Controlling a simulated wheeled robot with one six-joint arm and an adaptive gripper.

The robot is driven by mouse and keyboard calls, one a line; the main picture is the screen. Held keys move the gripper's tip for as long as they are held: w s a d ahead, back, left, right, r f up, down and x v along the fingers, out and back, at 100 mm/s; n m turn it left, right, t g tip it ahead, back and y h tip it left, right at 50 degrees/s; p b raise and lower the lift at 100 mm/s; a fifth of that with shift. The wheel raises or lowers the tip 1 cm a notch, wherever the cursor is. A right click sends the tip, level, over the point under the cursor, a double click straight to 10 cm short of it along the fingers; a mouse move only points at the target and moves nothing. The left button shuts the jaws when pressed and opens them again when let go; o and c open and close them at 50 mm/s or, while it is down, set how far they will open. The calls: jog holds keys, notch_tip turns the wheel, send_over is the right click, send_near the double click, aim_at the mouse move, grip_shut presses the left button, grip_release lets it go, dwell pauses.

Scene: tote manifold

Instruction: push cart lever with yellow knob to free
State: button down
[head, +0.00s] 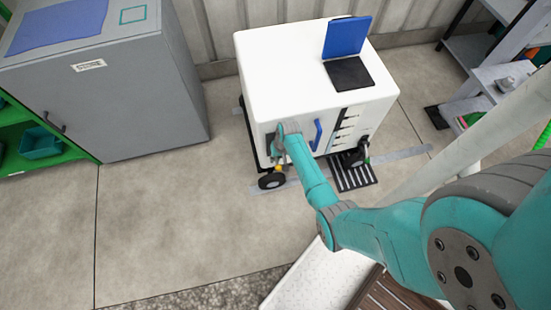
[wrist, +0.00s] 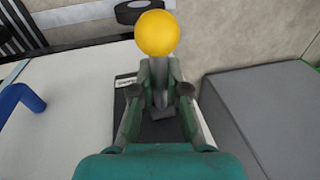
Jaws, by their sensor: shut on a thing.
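The white cart (head: 290,85) stands on the floor in the middle of the head view. Its lever is at the front left corner. In the wrist view the round yellow knob (wrist: 156,33) is just beyond my fingertips, and the grey lever (wrist: 158,98) shows between the fingers. My gripper (wrist: 158,80) is shut on the lever, below the knob. In the head view my gripper (head: 277,145) is against the cart front and hides most of the lever; only a small bit of the yellow knob (head: 278,168) shows beneath it. A dark plate (wrist: 125,98) lies behind the lever.
A blue handle (head: 318,134) is on the cart front, right of my gripper. Black wheels (head: 271,181) and a floor grate (head: 352,173) are below. A grey cabinet (head: 115,95) stands left, a shelf (head: 500,80) right. Floor between cabinet and cart is clear.

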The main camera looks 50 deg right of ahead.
jog(key=shift+r+g+y, duration=0.25)
jog(key=shift+g+y, duration=0.05)
jog(key=shift+g, duration=0.3)
jog(key=c, duration=1.2)
grip_release()
jog(key=shift+o, duration=0.2)
notch_tip(320, 180, up, 12)
jog(key=d, duration=0.2)
jog(key=shift+s+d, duration=0.15)
jog(key=shift+s, duration=0.2)
jog(key=shift+f, duration=0.1)
